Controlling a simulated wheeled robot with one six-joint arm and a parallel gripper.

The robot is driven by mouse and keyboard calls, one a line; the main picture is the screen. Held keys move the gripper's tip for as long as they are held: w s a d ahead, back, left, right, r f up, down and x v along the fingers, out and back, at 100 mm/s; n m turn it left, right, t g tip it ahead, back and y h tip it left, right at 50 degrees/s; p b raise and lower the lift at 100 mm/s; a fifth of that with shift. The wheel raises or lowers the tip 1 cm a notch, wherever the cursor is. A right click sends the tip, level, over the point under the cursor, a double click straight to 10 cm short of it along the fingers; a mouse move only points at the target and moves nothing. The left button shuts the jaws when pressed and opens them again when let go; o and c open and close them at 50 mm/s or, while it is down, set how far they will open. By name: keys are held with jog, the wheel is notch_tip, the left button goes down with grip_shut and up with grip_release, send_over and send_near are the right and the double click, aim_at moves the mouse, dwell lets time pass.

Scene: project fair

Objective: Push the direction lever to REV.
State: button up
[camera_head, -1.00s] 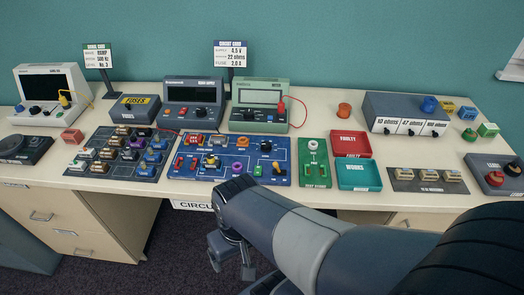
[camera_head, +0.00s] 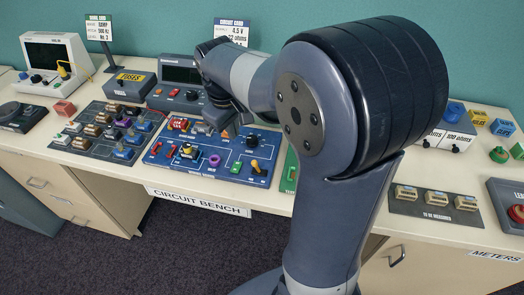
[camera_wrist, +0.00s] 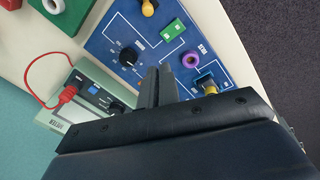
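The blue circuit panel (camera_head: 222,172) lies on the bench; its FWD and REV marks cannot be read. Two yellow-tipped controls stand on it: one at the right front (camera_head: 255,166), one at the left (camera_head: 188,151). I cannot tell which is the direction lever. In the wrist view, one yellow tip (camera_wrist: 210,88) shows beside a blue block, right of the fingers, and the other (camera_wrist: 148,8) is at the top edge. My gripper (camera_head: 216,120) is above the panel's back part, apart from both. Its fingers (camera_wrist: 158,86) look closed together, with nothing visible between them.
A purple ring (camera_wrist: 190,60), a black dial (camera_wrist: 128,55) and a green block (camera_wrist: 172,30) stand on the panel near the fingers. A meter with a red lead (camera_wrist: 80,100) is behind. The fuse board (camera_head: 108,137) is to the left. My arm hides the bench's right middle.

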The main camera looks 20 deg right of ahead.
aim_at(256, 166)
grip_shut()
jog(key=f, duration=0.6)
jog(key=w+d+f, duration=0.1)
jog(key=f, duration=0.2)
jog(key=shift+f, duration=0.1)
jog(key=shift+s+d+f+p, duration=0.15)
jog(key=shift+p, duration=0.2)
jog(key=shift+s+d+r+p, duration=0.2)
jog(key=shift+s+d, duration=0.15)
jog(key=shift+s, duration=0.4)
jog(key=shift+s+d+r+p, duration=0.2)
jog(key=shift+s+d, duration=0.1)
jog(key=shift+s, duration=0.4)
